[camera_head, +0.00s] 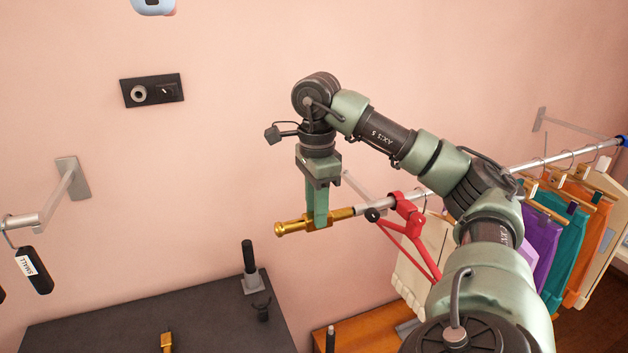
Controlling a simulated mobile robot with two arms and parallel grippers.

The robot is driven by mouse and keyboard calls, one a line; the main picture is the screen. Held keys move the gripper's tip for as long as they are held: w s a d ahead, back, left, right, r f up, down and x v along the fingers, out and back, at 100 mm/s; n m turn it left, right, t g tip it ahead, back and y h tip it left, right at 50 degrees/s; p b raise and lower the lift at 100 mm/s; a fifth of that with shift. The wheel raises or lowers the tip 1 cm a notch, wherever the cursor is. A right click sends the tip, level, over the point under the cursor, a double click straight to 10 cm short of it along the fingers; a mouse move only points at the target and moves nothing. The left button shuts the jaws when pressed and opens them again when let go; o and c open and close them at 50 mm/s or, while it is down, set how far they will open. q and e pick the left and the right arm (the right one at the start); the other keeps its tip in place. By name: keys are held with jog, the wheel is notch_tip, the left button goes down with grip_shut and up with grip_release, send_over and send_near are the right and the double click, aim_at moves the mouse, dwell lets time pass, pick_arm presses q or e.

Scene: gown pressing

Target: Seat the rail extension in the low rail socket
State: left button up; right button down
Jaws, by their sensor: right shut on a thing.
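My right gripper (316,218) points down in the middle of the head view and is shut on a brass piece (293,228), which looks like the rail extension. The piece is held level, with its knobbed end to the left. Its right end lines up with and appears to meet the left end of a silver rail (372,206). My fingers cover part of the piece. I cannot make out the socket itself or tell how deep the piece sits. My left gripper is not in view.
A red bracket (408,228) sits on the rail, and clothes on hangers (541,237) hang farther right. A dark table (110,325) below holds a black post (249,258) and another brass piece (166,342).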

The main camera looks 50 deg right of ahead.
jog(key=shift+s+d, duration=0.15)
jog(key=shift+d, duration=0.05)
jog(key=c, duration=1)
grip_release()
